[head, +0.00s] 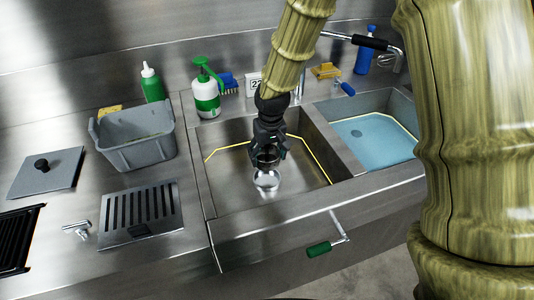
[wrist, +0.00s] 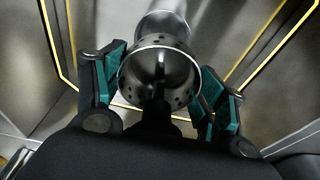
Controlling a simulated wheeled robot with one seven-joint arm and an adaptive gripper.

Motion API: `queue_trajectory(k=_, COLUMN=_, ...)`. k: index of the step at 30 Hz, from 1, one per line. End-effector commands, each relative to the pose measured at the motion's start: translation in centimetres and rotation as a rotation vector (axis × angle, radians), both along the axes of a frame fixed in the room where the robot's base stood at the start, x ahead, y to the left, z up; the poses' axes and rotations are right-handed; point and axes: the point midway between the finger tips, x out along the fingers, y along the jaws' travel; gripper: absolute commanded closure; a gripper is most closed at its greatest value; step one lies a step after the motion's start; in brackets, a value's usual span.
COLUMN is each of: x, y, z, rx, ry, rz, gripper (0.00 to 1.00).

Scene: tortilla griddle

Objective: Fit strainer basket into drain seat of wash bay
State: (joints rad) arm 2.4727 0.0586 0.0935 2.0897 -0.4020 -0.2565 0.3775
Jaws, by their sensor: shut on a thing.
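My gripper (head: 269,150) points down into the left basin of the wash bay (head: 225,185). It is shut on the strainer basket (wrist: 158,72), a round metal cup with small holes and a central post. The teal finger pads stand on either side of the basket in the wrist view. In the head view the basket is dark and partly hidden by the fingers. The drain seat (head: 267,182) is a bright round ring in the basin floor, just below the basket. In the wrist view the drain seat (wrist: 162,22) shows behind the basket, partly covered by it.
The divider (head: 335,140) and a blue-floored right basin (head: 372,138) lie to the right. A grey tub (head: 137,150), soap pump bottle (head: 206,97) and green bottle (head: 152,84) stand on the counter. A green-handled lever (head: 320,249) sticks out at the front.

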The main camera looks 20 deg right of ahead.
Motion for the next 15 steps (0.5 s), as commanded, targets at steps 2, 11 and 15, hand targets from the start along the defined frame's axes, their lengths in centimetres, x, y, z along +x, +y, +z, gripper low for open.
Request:
queue_trajectory(k=2, x=-0.1, y=0.0, z=0.1, rx=0.0, ry=0.001, rz=0.0, gripper=0.57)
queue_trajectory(k=11, x=-0.2, y=0.0, z=-1.2, rx=0.0, ry=0.0, rz=0.001, gripper=0.57)
queue_trajectory(k=15, x=-0.2, y=0.0, z=-2.3, rx=0.0, ry=0.001, rz=0.0, gripper=0.57)
